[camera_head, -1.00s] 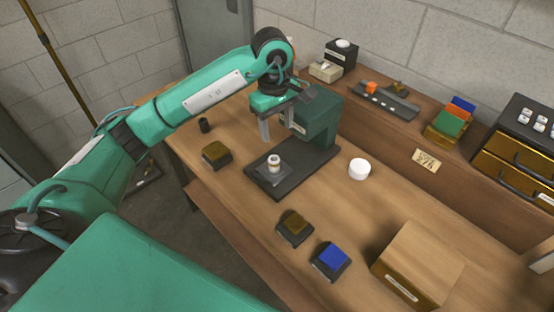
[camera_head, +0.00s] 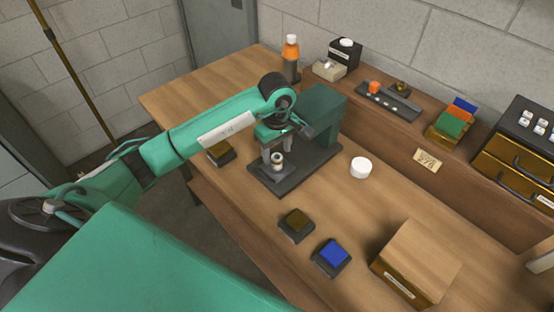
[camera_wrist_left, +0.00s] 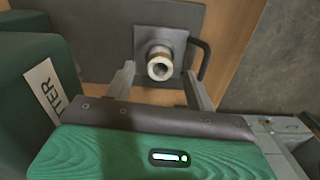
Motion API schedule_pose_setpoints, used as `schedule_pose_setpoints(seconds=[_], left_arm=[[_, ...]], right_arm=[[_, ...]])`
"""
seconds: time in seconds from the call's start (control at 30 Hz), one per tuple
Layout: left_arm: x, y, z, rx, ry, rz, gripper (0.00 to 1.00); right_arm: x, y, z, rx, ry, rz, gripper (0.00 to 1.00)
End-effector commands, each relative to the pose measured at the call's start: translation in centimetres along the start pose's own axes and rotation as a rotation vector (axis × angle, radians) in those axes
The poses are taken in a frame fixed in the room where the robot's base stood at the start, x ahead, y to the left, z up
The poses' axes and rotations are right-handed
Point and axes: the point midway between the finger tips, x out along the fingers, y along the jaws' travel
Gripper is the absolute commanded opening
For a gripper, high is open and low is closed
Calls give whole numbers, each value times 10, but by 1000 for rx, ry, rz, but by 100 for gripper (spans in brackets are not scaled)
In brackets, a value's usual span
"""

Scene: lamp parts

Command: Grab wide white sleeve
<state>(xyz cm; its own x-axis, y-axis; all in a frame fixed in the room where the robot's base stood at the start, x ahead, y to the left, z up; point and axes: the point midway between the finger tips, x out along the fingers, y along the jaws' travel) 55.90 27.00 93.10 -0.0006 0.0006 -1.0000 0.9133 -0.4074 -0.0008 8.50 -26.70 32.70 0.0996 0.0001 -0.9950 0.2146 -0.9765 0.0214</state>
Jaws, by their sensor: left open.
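A short pale, ring-topped sleeve (camera_head: 277,158) stands upright on the dark base plate of a green press-like machine (camera_head: 322,115). In the left wrist view the sleeve (camera_wrist_left: 160,65) shows a cream and brass rim with an open bore. My left gripper (camera_head: 277,149) is open above the plate, its two fingers on either side of the sleeve. In the wrist view the fingertips (camera_wrist_left: 158,72) flank it with gaps; I cannot tell their exact height against it. A wider plain white round piece (camera_head: 361,167) lies on the table right of the machine. My right gripper is not in view.
A brown-topped button box (camera_head: 296,224), a blue-topped one (camera_head: 331,256) and a cardboard-coloured box (camera_head: 418,262) stand at the front. Another brown-topped box (camera_head: 221,152) is by my left arm. An orange bottle (camera_head: 291,58) stands behind. The table's far left is clear.

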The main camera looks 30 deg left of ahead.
Motion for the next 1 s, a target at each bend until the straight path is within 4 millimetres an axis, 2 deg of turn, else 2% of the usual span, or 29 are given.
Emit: schedule_pose_setpoints(seconds=[0.1, 0.23, 0.53, 0.57, 0.7, 0.8, 0.87, 1.0], left_arm=[[13, -1, 3, -1, -4, -4, 55], [28, -1, 2, -1, -3, -2, 55], [34, 0, 1, -1, 0, 0, 55], [34, 0, 1, -1, 0, 0, 51], [34, 0, 1, -1, 0, 0, 24], [34, 0, 1, -1, 0, 0, 7], [34, 0, 1, -1, 0, 0, 4], [33, 0, 1, -1, 0, 0, 4]], right_arm=[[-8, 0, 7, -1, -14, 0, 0], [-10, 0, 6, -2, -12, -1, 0], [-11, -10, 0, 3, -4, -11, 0], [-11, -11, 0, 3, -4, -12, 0], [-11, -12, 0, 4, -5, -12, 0], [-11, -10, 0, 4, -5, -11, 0], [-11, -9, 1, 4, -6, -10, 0], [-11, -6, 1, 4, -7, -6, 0]])
